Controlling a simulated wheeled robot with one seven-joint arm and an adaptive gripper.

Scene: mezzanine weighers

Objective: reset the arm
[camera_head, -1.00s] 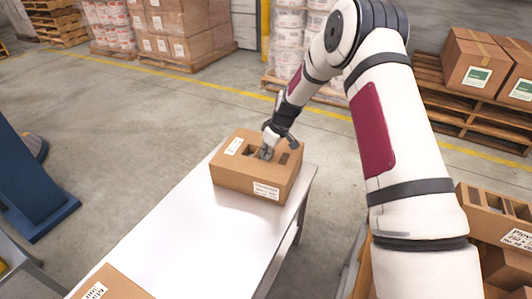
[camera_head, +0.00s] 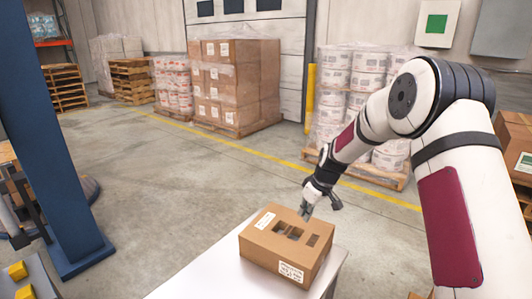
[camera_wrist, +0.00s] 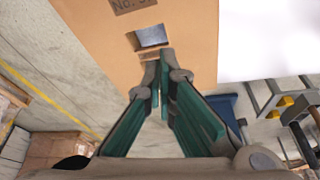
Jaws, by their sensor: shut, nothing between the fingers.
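My gripper (camera_head: 306,211) is shut and empty. In the head view it hangs just above the back edge of a brown cardboard box (camera_head: 262,254) with cut-out openings in its top and white labels. The box stands on a white table (camera_head: 190,284). In the wrist view my gripper (camera_wrist: 163,75) shows with its green-lined fingers together at the tips, over the box (camera_wrist: 90,40). A square opening in the box lies just beyond the fingertips. I cannot tell whether the tips touch the box.
A blue post (camera_head: 52,140) stands at the left. Wrapped pallets of cartons (camera_head: 235,80) and of white tubs (camera_head: 345,95) stand at the back, behind a yellow floor line. A carton (camera_head: 515,145) is at the right.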

